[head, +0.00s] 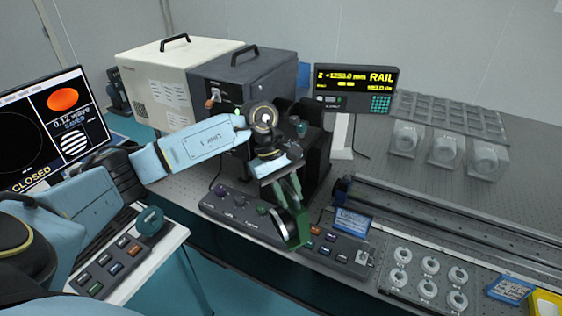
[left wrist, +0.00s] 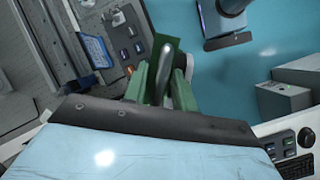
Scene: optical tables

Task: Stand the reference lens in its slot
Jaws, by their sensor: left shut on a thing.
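My left gripper (head: 288,200) comes in from the left and points down in front of the bench's front edge. It is shut on a thin round lens (head: 281,224) with a green part beside it. In the left wrist view the lens (left wrist: 163,70) shows nearly edge-on as a grey rim between the green fingers of the gripper (left wrist: 162,92). A green plate shows behind it. The lens is in the air, apart from the bench as far as I can tell. I cannot tell which place is its slot. My right gripper is out of view.
A control strip with knobs (head: 240,213) and a button panel (head: 340,250) lie along the front edge. A dark rail (head: 450,212) runs right. A tray of white rings (head: 402,279), three ringed blocks (head: 447,150) and a grey rack (head: 450,113) stand on the right.

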